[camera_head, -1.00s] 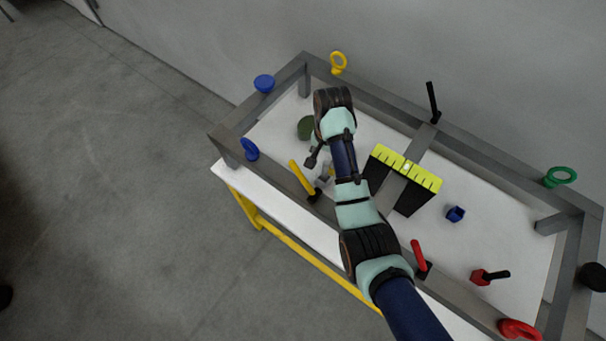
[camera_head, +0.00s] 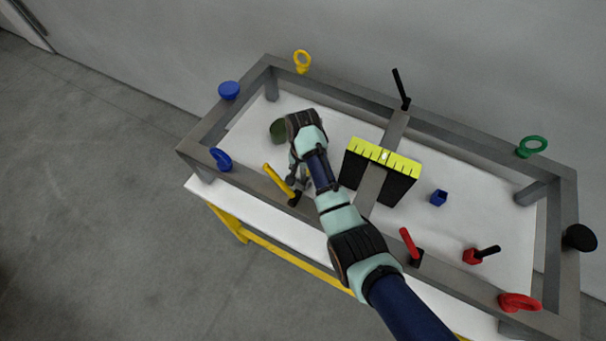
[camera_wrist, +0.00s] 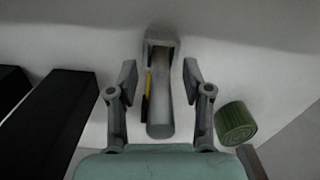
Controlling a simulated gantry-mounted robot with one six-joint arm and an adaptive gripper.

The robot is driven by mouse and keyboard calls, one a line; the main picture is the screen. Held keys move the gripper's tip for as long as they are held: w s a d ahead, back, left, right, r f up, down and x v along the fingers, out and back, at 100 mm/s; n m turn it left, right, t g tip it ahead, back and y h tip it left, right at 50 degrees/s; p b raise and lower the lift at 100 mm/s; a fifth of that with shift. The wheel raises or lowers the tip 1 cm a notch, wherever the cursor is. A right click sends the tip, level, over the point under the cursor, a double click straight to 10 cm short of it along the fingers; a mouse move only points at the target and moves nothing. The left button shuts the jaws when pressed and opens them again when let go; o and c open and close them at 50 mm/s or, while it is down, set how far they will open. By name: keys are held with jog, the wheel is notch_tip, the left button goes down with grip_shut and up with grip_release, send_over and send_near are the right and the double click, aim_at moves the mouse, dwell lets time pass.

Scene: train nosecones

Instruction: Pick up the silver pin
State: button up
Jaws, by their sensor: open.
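In the wrist view, a grey piece with a square block end and a round shaft, which looks like the silver pin (camera_wrist: 160,95), lies between the two fingers of my gripper (camera_wrist: 158,73). The fingers are open, with a visible gap on each side of the shaft. A small yellow and black strip (camera_wrist: 148,85) shows along the shaft's left side. In the head view, my gripper (camera_head: 298,182) is low over the white table, inside the frame's near side. My arm mostly hides the pin there.
A green cylinder (camera_wrist: 235,123) stands right of my gripper in the wrist view. A metal frame (camera_head: 330,92) borders the white table (camera_head: 490,215). A yellow handle (camera_head: 278,180) is close to my gripper. A black and yellow block (camera_head: 380,170) stands right of my wrist.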

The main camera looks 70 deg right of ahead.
grip_shut()
jog(key=shift+r, duration=0.15)
notch_tip(320, 180, up, 20)
jog(key=p, duration=1.2)
